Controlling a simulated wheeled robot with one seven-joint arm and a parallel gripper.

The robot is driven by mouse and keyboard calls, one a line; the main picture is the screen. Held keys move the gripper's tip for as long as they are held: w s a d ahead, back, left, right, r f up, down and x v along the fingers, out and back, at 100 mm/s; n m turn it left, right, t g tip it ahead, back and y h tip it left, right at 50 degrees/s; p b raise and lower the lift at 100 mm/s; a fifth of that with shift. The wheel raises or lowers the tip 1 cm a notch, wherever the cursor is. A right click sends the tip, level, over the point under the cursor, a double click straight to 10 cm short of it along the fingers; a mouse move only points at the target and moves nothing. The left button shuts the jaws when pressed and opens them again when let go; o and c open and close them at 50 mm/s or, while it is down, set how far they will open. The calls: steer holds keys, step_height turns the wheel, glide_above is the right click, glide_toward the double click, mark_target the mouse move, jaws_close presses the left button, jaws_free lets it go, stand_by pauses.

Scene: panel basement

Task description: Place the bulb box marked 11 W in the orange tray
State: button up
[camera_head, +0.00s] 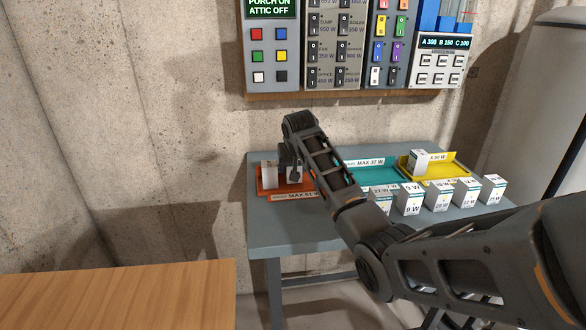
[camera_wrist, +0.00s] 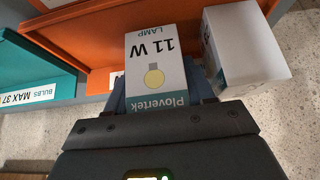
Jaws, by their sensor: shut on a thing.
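The white bulb box marked 11 W (camera_wrist: 155,65) is between my gripper's fingers in the wrist view, its print upside down there. My gripper (camera_wrist: 160,92) is shut on it. The orange tray (camera_wrist: 85,38) lies around and behind the box in that view. In the head view my gripper (camera_head: 294,172) is at the orange tray (camera_head: 297,189), marked MAX 51 W, and mostly hides the held box. Whether the box touches the tray floor I cannot tell. Another white box (camera_wrist: 246,45) stands in the orange tray, close beside the held one; it also shows in the head view (camera_head: 268,174).
A teal tray (camera_wrist: 22,75) marked MAX 37 W adjoins the orange one. A yellow tray (camera_head: 458,170) holds one box (camera_head: 418,161). Several bulb boxes (camera_head: 410,200) stand along the front of the grey table (camera_head: 275,235). A switch panel hangs above.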

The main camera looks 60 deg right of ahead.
steer(key=shift+f, duration=0.5)
steer(key=shift+f, duration=0.2)
steer(key=o, duration=0.7)
steer(key=shift+o, duration=0.2)
steer(key=shift+r, duration=0.1)
steer(key=shift+r, duration=0.15)
steer(key=v, duration=1.2)
steer(key=shift+b, duration=0.35)
steer(key=shift+w, duration=0.1)
